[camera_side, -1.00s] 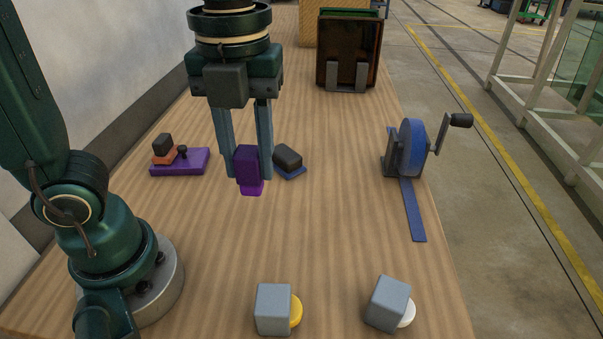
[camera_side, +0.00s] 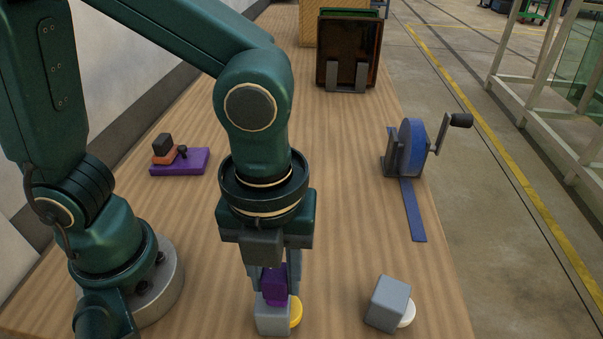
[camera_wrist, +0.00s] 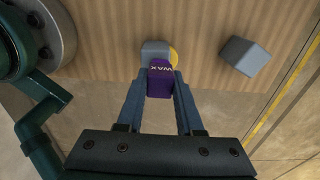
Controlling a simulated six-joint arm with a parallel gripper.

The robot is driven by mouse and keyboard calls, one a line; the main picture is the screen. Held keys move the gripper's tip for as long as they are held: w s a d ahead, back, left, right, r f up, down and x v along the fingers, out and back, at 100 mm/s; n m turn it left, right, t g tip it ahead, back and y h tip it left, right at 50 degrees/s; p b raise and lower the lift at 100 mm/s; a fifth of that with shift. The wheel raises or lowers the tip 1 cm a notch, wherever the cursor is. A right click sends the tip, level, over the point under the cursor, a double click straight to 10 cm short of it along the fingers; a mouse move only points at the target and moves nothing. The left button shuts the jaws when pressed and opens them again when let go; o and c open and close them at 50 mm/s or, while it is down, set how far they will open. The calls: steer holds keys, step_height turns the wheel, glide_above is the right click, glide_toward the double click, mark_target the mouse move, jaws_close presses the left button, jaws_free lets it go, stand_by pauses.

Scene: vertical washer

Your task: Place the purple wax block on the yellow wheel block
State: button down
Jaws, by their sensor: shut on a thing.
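My gripper (camera_side: 274,275) is shut on the purple wax block (camera_side: 273,287). The block is upright, dark purple, with "WAX" lettering on its top in the wrist view (camera_wrist: 160,80). The yellow wheel block is a grey cube (camera_side: 271,320) with a yellow disc (camera_side: 296,313) on its right side, near the table's front edge. The wax block overlaps the cube's top in the side view; I cannot tell whether they touch. In the wrist view the grey cube (camera_wrist: 153,47) shows just beyond the wax block, partly hidden.
A similar grey cube with a white disc (camera_side: 388,303) stands to the right. A purple plate with an orange and black tool (camera_side: 180,161) lies at left. A blue wheel with a crank (camera_side: 411,147) is at the right edge. A dark rack (camera_side: 346,50) stands behind.

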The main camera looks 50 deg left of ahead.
mark_target(276, 272)
steer(key=shift+f, duration=0.15)
steer(key=c, duration=0.6)
jaws_free()
steer(key=shift+o, duration=0.2)
step_height(276, 272, up, 11)
steer(key=a+f+n+t, duration=0.2)
steer(key=a+n, duration=0.5)
steer(key=n, duration=0.6)
steer(key=w+a+f+n+t, duration=0.1)
steer(key=a+n, duration=0.6)
steer(key=n, duration=0.7)
steer(key=shift+w+f+t, duration=0.25)
steer(key=shift+f+t, duration=0.35)
steer(key=shift+t, duration=0.7)
